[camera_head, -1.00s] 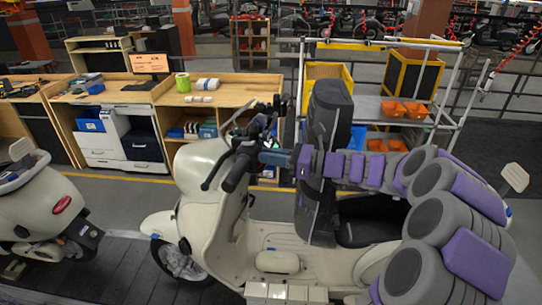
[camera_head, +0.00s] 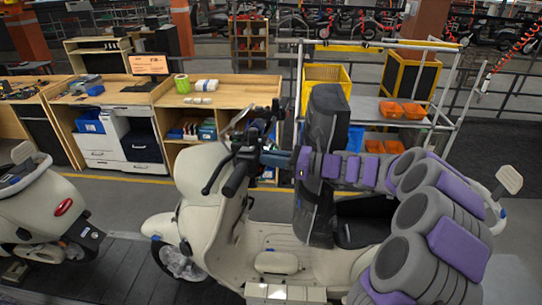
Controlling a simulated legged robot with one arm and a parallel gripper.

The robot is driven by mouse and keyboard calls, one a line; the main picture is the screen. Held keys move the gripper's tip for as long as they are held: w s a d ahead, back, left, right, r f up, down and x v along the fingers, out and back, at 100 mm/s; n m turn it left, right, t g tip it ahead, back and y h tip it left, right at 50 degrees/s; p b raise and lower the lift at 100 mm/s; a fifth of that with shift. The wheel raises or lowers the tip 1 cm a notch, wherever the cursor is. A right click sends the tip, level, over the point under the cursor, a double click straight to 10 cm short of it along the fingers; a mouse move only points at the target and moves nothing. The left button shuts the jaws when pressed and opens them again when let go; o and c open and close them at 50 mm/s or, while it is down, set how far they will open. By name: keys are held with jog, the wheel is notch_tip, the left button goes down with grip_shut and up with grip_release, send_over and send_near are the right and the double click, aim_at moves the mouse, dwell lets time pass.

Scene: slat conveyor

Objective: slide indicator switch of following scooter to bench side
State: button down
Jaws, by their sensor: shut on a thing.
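The cream scooter (camera_head: 220,215) stands upright on the slat conveyor in the middle of the head view, with its handlebar towards the workbenches. My gripper (camera_head: 262,157) is at the handlebar, by the near grip and its switch area. It is shut, with its tip against the dark controls beside the black grip (camera_head: 236,180). The indicator switch itself is too small and too covered by the gripper to make out. A second cream scooter (camera_head: 40,210) stands ahead at the left edge.
Wooden workbenches (camera_head: 205,100) with boxes and a green tape roll stand behind the scooter. A wheeled rack (camera_head: 378,110) with a yellow crate and orange bins is at the back right. The conveyor slats (camera_head: 115,275) are clear between the scooters.

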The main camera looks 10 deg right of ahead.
jog(key=shift+w+r, duration=0.1)
jog(key=c, duration=1.1)
grip_release()
jog(key=shift+w+d, duration=0.15)
jog(key=shift+w, duration=0.1)
jog(key=shift+s, duration=0.1)
jog(key=b+v, duration=0.1)
jog(key=v, duration=0.7)
jog(key=b+v, duration=0.1)
jog(key=v, duration=0.8)
jog(key=shift+d+f, duration=0.2)
jog(key=shift+d, duration=0.05)
jog(key=shift+a, duration=0.15)
